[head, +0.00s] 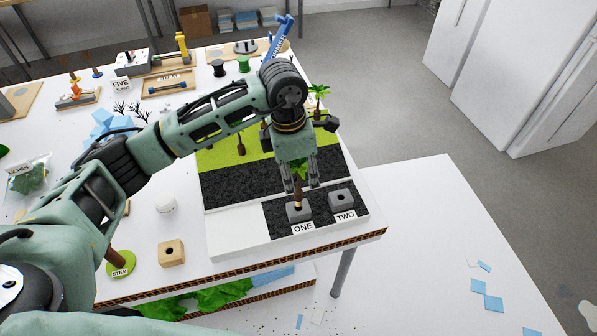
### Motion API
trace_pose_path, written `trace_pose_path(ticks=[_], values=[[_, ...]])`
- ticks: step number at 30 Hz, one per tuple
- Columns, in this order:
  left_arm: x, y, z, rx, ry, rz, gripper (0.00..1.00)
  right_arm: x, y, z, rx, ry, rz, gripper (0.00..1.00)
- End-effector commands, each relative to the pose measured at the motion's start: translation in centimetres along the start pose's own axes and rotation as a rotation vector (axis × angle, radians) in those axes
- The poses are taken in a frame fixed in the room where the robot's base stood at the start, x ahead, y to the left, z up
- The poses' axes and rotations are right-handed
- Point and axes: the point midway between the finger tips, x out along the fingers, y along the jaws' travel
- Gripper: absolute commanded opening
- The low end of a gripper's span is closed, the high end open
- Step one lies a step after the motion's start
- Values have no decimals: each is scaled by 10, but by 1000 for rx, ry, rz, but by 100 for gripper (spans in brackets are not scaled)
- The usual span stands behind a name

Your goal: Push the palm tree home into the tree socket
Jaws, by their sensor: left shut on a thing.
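The palm tree (298,190) has a brown trunk and green fronds. It stands upright at the grey socket block (298,212) behind the "ONE" label (303,227). My left gripper (299,183) points down from above and is shut on the palm tree. The trunk's foot meets the top of the block; how deep it sits cannot be told. A second grey socket block (342,198), behind the "TWO" label (345,215), has an empty hole. My right gripper is not in view.
The landscape board (235,235) has white, black gravel and green areas. Another palm (319,97) stands behind my gripper. The table edge is close on the right.

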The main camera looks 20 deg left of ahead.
Motion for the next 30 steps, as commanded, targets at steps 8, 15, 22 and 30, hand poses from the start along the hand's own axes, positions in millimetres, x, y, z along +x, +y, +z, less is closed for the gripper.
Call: trace_pose_path(ticks=[8, 15, 22, 30], values=[[8, 0, -1, 0, 0, 0, 19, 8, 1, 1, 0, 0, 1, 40], [14, 0, -2, 0, 0, 0, 19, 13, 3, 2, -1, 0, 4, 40], [20, 0, -2, 0, 0, 0, 19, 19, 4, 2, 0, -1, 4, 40], [26, 0, -3, 0, 0, 0, 19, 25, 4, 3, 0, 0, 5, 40]])
